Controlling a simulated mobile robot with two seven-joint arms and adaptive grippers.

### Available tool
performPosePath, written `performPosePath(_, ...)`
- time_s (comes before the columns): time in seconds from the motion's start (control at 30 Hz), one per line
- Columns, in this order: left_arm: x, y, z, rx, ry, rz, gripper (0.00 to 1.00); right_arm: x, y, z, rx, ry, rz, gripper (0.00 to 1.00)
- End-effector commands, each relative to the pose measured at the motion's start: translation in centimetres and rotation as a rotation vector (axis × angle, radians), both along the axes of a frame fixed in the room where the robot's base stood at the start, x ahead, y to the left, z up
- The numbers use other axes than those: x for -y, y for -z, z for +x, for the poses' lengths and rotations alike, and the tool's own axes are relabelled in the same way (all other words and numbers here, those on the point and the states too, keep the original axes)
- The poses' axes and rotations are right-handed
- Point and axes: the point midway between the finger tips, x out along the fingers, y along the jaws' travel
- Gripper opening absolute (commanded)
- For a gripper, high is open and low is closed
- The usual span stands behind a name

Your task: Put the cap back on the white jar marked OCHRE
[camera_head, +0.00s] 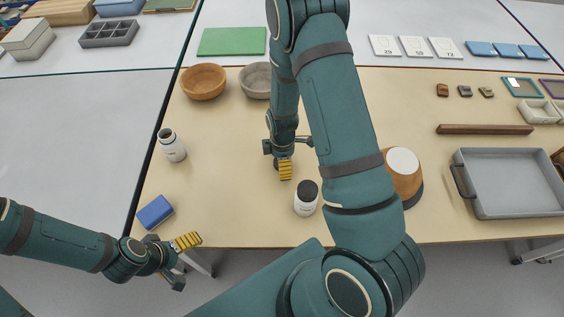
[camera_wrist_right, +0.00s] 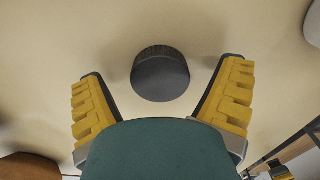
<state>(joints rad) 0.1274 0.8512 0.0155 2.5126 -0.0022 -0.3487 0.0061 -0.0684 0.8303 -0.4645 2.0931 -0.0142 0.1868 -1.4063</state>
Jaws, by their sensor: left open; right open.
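A white jar (camera_head: 172,146) stands upright on the left of the table with its top open; its label is too small to read. A second white jar (camera_head: 306,199) near the table's front has a black cap on. A loose dark round cap (camera_wrist_right: 160,75) with a ribbed side lies on the table in the right wrist view. My right gripper (camera_head: 284,161) is open above the table, its yellow fingers (camera_wrist_right: 164,88) apart on either side of the cap in that view, with nothing held. My left gripper (camera_head: 181,262) is open and empty off the table's front left edge.
A blue block (camera_head: 155,212) lies at the front left. A wooden bowl (camera_head: 203,81) and a grey bowl (camera_head: 255,80) stand at the back. A brown, white-topped item (camera_head: 403,165) and a grey tray (camera_head: 512,183) are to the right. The table between open jar and right gripper is clear.

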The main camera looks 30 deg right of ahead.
Motion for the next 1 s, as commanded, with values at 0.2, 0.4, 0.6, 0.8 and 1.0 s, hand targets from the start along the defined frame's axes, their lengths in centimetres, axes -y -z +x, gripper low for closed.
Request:
performPosePath(0.2,0.0,0.0,0.0,-0.001,0.0,0.0,0.96,0.0,0.0,0.0,0.001,-0.001,0.0,0.92)
performPosePath(0.4,0.0,0.0,0.0,-0.001,0.0,0.0,0.96,0.0,0.0,0.0,0.0,-0.001,0.0,0.66)
performPosePath(0.6,0.0,0.0,0.0,-0.001,0.0,0.0,0.96,0.0,0.0,0.0,0.0,-0.001,0.0,0.35)
performPosePath(0.8,0.0,0.0,0.0,-0.001,0.0,0.0,0.96,0.0,0.0,0.0,0.0,-0.001,0.0,0.35)
performPosePath(1.0,0.0,-0.5,0.1,0.002,-0.002,0.0,0.96,0.0,-1.8,0.1,0.004,-0.003,0.001,0.35)
